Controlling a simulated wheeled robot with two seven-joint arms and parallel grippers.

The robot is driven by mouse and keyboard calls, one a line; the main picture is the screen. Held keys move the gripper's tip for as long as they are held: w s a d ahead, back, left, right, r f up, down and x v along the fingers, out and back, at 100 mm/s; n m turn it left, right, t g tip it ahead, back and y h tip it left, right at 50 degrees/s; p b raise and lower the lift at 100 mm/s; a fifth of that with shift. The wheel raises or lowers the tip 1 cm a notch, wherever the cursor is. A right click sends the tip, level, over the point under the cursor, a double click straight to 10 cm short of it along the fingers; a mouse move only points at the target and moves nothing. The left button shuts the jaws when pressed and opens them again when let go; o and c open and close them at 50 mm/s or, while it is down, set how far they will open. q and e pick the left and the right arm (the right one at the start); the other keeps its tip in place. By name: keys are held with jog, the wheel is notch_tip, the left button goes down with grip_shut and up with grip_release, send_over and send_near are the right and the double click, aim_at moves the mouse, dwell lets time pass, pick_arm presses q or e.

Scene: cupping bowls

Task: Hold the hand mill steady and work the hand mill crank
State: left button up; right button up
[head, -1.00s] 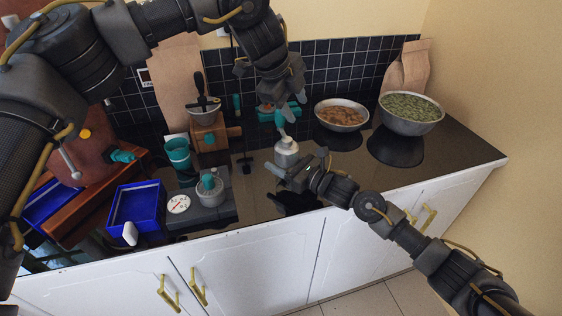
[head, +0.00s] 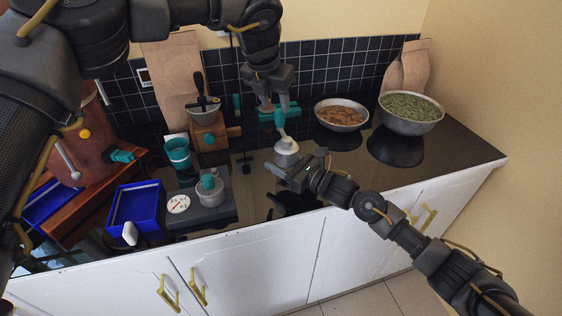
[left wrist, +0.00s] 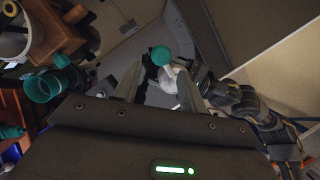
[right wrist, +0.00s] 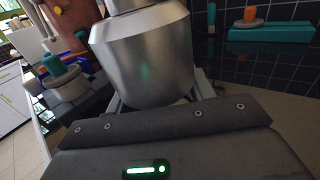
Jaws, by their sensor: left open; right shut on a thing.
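The hand mill (head: 286,148) is a small silver metal body standing upright near the counter's front edge. Its crank has a teal knob (head: 280,118) above the body. My right gripper (head: 289,168) is shut on the mill body, which fills the right wrist view (right wrist: 145,60). My left gripper (head: 279,107) is open and points down around or just above the knob. In the left wrist view the teal knob (left wrist: 161,55) shows between the two fingers, with the mill below it. I cannot tell whether a finger touches the knob.
A wooden grinder (head: 209,135), a teal cup (head: 177,153), a scale with a lidded pot (head: 210,185) and a blue tray (head: 134,208) stand left. A teal stand (head: 293,111) is behind the mill. Two bowls (head: 341,116) (head: 411,112) are right.

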aim_at(277, 112)
pick_arm(q)
jog(key=shift+x, duration=2.5)
